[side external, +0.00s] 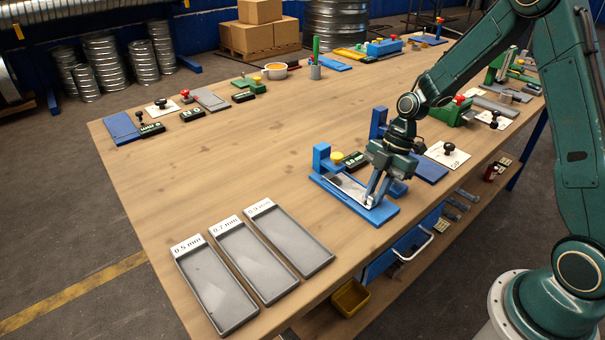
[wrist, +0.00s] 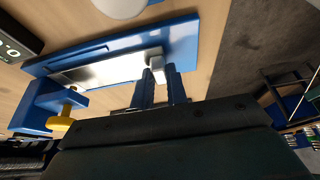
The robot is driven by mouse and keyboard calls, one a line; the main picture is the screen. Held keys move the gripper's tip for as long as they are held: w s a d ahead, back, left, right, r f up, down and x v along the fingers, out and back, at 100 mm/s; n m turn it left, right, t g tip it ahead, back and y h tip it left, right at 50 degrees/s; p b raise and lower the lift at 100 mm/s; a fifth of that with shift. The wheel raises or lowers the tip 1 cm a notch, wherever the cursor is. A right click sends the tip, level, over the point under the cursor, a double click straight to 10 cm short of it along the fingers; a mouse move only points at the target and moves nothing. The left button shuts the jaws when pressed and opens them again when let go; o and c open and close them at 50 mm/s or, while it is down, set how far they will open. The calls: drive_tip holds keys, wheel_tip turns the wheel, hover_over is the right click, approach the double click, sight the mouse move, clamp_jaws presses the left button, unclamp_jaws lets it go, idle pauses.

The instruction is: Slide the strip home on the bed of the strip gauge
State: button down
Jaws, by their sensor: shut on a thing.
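The blue strip gauge (side external: 382,214) stands near the table's right edge, with an upright block at its far end. The bright metal strip (side external: 346,184) lies along its bed and also shows in the wrist view (wrist: 100,72). My gripper (side external: 371,203) is over the near end of the bed, pointing down, shut on the strip's near end. The exact contact is partly hidden by the fingers. A yellow knob (wrist: 60,122) sits by the gauge's blue upright.
Three grey trays with millimetre labels (side external: 214,290) lie at the table's front left. A second blue upright (side external: 378,122) and a black-labelled box (side external: 355,160) stand close behind the gauge. A white card with a black knob (side external: 448,154) lies to the right. The table's left middle is clear.

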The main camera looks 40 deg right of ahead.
drive_tip(key=shift+w+f, duration=0.1)
drive_tip(key=shift+w, duration=0.15)
drive_tip(key=c, duration=0.7)
unclamp_jaws()
drive_tip(key=shift+c, duration=0.2)
drive_tip(key=shift+r, duration=3.5)
